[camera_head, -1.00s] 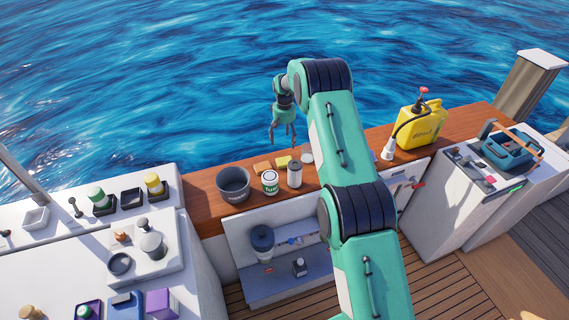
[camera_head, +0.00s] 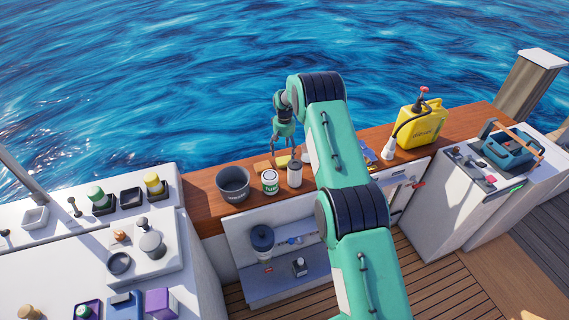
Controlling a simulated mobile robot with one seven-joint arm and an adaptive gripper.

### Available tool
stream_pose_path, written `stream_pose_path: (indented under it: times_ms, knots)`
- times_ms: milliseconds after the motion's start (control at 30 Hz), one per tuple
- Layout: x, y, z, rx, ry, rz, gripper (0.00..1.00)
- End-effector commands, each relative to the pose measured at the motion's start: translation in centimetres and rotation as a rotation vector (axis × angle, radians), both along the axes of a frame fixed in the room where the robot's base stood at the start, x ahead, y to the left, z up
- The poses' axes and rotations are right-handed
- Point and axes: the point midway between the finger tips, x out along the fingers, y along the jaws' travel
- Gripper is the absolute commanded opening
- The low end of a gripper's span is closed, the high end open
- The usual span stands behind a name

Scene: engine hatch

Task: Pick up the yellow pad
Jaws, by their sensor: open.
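The yellow pad (camera_head: 283,161) lies flat on the brown wooden counter, behind the cans and just left of my arm. An orange-brown block (camera_head: 263,166) lies beside it on the left. My gripper (camera_head: 283,152) points down with its fingers apart, over or right at the yellow pad. It is open and holds nothing that I can see. I cannot tell whether the fingertips touch the pad. My arm hides part of the counter to the right.
A yellow jerrycan (camera_head: 418,124) stands at the right on the wooden counter (camera_head: 205,200). Water lies beyond the back edge.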

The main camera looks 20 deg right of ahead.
Motion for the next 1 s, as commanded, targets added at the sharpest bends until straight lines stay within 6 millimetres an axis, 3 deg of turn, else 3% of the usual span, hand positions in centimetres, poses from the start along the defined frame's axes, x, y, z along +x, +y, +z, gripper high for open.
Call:
stream_pose_path:
  times_ms: [567,1000]
  knots:
    - [0.0,0.0,-1.0,0.000,-0.001,0.000,0.76]
    - [-0.1,-0.1,-5.2,0.000,0.000,0.000,0.76]
